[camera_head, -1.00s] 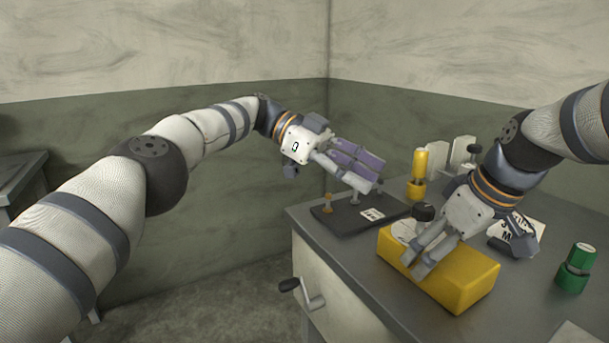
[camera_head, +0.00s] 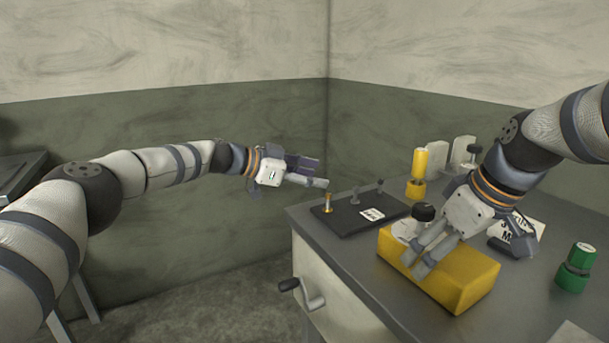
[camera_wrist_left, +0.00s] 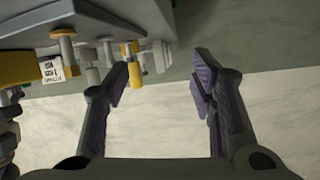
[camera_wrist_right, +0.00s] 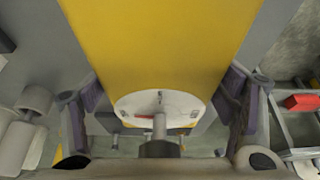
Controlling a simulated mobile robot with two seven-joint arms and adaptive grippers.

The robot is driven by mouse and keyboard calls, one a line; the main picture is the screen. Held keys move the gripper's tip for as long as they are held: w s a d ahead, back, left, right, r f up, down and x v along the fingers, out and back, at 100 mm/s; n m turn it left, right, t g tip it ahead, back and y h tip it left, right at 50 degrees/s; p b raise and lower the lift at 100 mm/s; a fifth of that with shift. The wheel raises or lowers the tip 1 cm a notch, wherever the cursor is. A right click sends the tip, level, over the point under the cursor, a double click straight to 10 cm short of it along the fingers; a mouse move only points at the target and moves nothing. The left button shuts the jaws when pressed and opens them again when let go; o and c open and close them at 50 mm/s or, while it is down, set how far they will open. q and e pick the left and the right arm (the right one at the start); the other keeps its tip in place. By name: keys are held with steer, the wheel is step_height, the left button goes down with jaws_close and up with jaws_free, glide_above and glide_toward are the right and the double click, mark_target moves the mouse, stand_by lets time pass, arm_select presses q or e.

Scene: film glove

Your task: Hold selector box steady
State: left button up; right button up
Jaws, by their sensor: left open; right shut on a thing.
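The yellow selector box (camera_head: 460,278) lies on the grey bench, with a pale round dial (camera_head: 404,230) and a black knob (camera_head: 424,212) at its far left end. My right gripper (camera_head: 418,258) is shut on the box, its fingers over the top and side. In the right wrist view the box (camera_wrist_right: 160,40) runs between the two fingers, with the dial (camera_wrist_right: 150,102) and knob stem near the palm. My left gripper (camera_head: 316,174) is open and empty, left of the bench and clear of the box. In the left wrist view its fingers (camera_wrist_left: 163,86) stand apart.
A black plate (camera_head: 345,222) with small posts and a white label lies at the bench's far left corner. A yellow cylinder (camera_head: 419,165) and pale blocks stand behind the box. A green cylinder (camera_head: 577,262) stands right. A crank (camera_head: 304,293) juts from the bench side.

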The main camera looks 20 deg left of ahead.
mark_target(413, 211)
arm_select(q)
steer(key=shift+w+a+f+n+t+y, duration=0.15)
steer(key=shift+a+n+t+y, duration=0.1)
steer(key=shift+a, duration=0.3)
steer(key=shift+w+a+f+n+t+y, duration=0.15)
steer(key=shift+a+n+t+y, duration=0.1)
steer(key=shift+a, duration=0.25)
